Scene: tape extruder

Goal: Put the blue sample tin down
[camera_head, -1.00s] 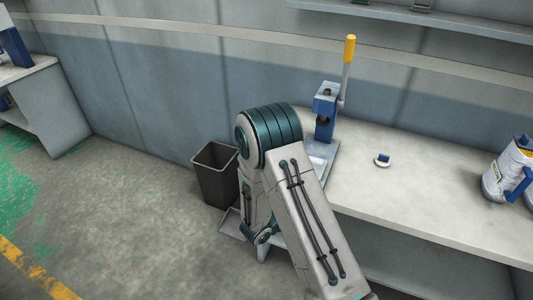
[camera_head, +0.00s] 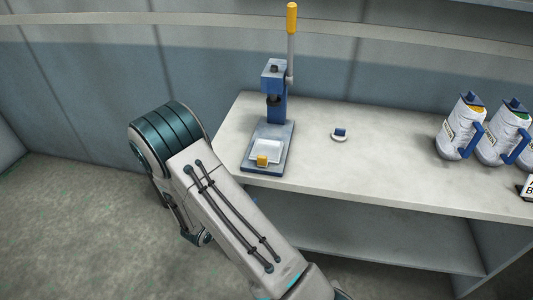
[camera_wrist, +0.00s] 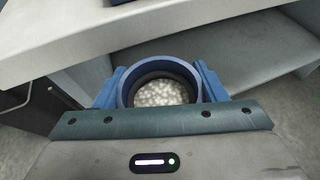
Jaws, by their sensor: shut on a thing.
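The blue sample tin (camera_wrist: 161,70) shows in the wrist view as a round blue rim, open at the top, with white pellets inside. My gripper (camera_wrist: 161,88) is shut on it, with a blue finger on each side. The tin is upright, in front of and below the bench edge. In the head view my own arm hides the gripper and nearly all of the tin.
A bench (camera_head: 390,185) carries a blue lever press (camera_head: 274,95) with a yellow handle, a small white disc with a blue knob (camera_head: 339,135), and white jugs (camera_head: 461,128) at right. A shelf (camera_head: 370,240) is below.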

